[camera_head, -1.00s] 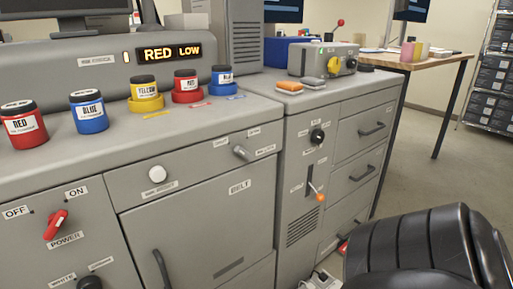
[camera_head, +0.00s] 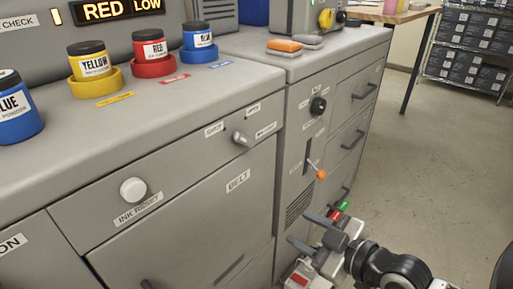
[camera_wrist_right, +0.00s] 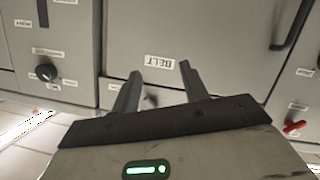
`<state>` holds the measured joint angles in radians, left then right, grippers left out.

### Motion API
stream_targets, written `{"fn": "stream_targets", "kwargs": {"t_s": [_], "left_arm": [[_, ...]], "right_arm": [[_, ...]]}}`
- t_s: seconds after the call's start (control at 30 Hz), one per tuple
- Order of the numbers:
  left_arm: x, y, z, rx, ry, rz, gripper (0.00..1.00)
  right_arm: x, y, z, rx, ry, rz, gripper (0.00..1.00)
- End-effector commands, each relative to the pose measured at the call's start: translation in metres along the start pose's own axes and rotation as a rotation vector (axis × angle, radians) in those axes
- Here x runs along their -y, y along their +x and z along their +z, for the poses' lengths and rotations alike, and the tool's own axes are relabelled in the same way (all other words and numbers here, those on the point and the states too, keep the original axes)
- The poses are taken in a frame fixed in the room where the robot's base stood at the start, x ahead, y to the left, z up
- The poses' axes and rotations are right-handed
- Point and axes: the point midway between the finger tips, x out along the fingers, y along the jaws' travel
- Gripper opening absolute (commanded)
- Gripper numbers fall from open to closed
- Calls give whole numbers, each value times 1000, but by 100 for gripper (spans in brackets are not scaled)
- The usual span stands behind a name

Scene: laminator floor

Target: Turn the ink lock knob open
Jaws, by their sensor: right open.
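A small grey lever-shaped knob (camera_head: 242,139) sits on the upper front panel of the grey cabinet, above and right of the BELT label (camera_head: 238,181). It has small labels around it that I cannot read clearly; it seems to be the ink lock knob. My right gripper (camera_head: 303,231) is open and empty, below and to the right of this knob, apart from it. In the right wrist view its two fingers (camera_wrist_right: 158,88) stand apart in front of the cabinet, with the BELT label beyond them. My left gripper is out of view.
A white INK RESET button (camera_head: 133,190) is left of the knob. The right-hand cabinet carries a black knob (camera_head: 318,105) and an orange-tipped lever (camera_head: 320,174). Ink jars, including the yellow jar (camera_head: 89,62), stand on top. Floor at the right is clear.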

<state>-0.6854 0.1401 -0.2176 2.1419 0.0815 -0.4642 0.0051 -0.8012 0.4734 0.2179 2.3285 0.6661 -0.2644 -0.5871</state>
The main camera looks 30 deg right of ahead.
Motion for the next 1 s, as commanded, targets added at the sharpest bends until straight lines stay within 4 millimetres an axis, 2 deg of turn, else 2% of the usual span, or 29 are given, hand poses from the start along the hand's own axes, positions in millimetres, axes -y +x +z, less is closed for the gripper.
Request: {"fn": "stream_targets", "kwargs": {"t_s": [0.03,0.1,0.2,0.3,0.4,0.57,0.77,1.0], "left_arm": [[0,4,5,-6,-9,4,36],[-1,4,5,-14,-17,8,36],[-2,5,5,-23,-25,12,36],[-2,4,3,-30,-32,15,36],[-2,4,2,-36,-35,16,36],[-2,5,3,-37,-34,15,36],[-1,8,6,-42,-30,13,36],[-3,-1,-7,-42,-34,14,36]], "right_arm": [[-18,-4,-16,-60,-90,13,44],[-38,-12,-44,-140,-194,33,44],[-54,-21,-78,-230,-309,53,44],[-60,-26,-100,-286,-376,65,44],[-62,-28,-110,-311,-403,72,44],[-64,-21,-114,-316,-406,77,44],[-64,-4,-119,-316,-401,79,44],[-66,27,-132,-312,-398,77,44]]}}
